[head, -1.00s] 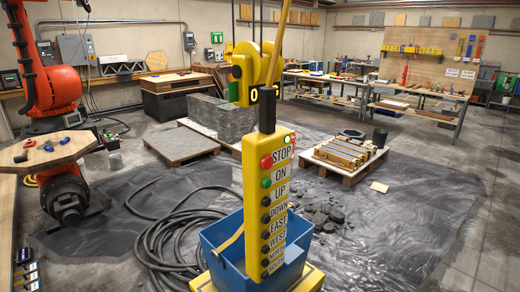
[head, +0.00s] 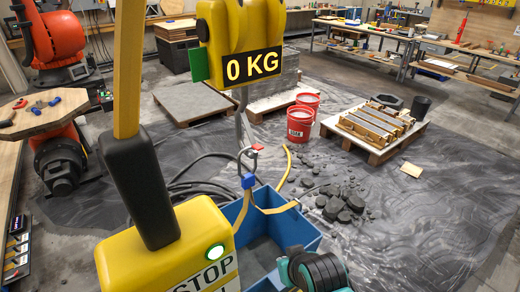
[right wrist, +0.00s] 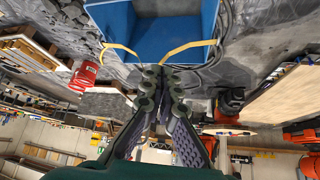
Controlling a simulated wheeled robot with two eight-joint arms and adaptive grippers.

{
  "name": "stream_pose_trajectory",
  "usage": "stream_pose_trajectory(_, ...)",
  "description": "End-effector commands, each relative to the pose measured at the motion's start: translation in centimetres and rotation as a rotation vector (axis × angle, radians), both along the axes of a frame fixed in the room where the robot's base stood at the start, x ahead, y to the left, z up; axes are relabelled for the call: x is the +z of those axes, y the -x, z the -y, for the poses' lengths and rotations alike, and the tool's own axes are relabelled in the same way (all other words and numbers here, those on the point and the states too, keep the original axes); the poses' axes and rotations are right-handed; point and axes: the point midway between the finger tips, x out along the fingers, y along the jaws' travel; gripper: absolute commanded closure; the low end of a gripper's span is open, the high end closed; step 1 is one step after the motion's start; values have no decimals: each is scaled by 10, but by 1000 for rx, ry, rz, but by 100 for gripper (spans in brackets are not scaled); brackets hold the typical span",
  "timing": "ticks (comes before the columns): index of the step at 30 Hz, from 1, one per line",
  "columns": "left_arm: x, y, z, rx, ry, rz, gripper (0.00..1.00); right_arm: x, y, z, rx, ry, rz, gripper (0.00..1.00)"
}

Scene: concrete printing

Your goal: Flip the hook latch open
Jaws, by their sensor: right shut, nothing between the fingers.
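A grey crane hook (head: 241,158) hangs on a thin rod below the yellow crane scale (head: 240,35), which reads 0 KG. A small red-tipped latch (head: 257,147) shows at the hook's mouth; its exact position is too small to tell. My left gripper is out of view.
The yellow button pendant (head: 170,245) with its black grip fills the lower left foreground. Red buckets (head: 299,125) and a pallet of wooden moulds (head: 372,128) stand behind. Dark rubble (head: 345,203) lies right of the bin. An orange robot arm (head: 58,40) stands at left.

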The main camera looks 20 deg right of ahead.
Motion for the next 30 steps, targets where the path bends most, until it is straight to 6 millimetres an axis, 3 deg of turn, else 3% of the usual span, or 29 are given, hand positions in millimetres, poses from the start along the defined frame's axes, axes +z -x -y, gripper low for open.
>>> stream_pose_trajectory(8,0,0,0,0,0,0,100,0,-1,-1,-9,-12,0,100)
stream_pose_trajectory(13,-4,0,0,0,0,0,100,-3,-25,-14,-154,-231,9,100)
stream_pose_trajectory(18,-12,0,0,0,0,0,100,-1,-86,-35,-496,-768,3,100)
stream_pose_trajectory(22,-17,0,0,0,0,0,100,9,-138,-33,-775,-1256,-37,100)
stream_pose_trajectory(27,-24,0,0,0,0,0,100,24,-194,0,-1060,-1889,-154,100)
stream_pose_trajectory(30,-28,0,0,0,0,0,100,31,-214,28,-1156,-2207,-248,100)
